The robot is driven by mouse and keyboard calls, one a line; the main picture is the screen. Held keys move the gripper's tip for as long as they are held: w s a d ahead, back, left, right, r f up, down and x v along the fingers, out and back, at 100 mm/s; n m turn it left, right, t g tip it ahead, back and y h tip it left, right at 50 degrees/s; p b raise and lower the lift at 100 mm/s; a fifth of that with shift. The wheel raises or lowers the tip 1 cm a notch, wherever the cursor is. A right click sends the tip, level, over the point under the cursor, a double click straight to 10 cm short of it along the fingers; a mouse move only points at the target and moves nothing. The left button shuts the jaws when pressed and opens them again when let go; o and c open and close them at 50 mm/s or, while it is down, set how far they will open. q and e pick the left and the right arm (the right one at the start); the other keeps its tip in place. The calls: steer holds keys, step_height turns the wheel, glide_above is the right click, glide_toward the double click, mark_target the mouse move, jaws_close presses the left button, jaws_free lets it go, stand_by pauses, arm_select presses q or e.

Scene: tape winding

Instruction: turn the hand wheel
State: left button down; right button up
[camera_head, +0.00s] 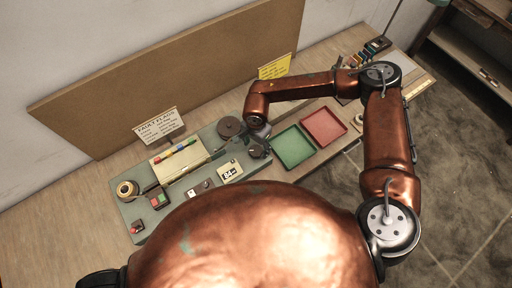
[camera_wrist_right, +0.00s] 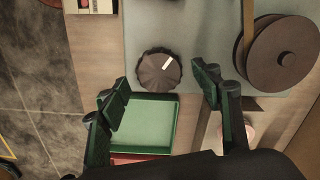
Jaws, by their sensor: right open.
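The hand wheel (camera_wrist_right: 159,72), a dark fluted knob with a white mark on its face, sits on the grey-green panel in the right wrist view. My right gripper (camera_wrist_right: 161,92) is open, with one green-padded finger to each side of the wheel's near edge. Nothing shows between the fingers in their grip, and I cannot tell whether they touch the wheel. In the head view my right gripper (camera_head: 258,139) is over the right end of the panel (camera_head: 207,205), largely hidden by its own arm. My left gripper is not in view.
A dark reel (camera_head: 231,127) stands close beside the right gripper. A green tray (camera_head: 293,147) and a red tray (camera_head: 323,127) lie to its right. A box with coloured pieces (camera_head: 179,158), a tape roll (camera_head: 127,190) and a sign (camera_head: 159,125) are at left.

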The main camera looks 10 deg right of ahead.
steer(key=shift+f, duration=0.65)
steer(key=c, duration=1.2)
steer(key=shift+o, duration=0.2)
steer(key=shift+a+f+m+b, duration=0.1)
steer(key=shift+f+m+b, duration=0.05)
steer(key=shift+m+b, duration=1.2)
steer(key=shift+m, duration=0.85)
steer(key=shift+r, duration=0.2)
steer(key=o, duration=1.2)
steer(key=shift+c, duration=0.2)
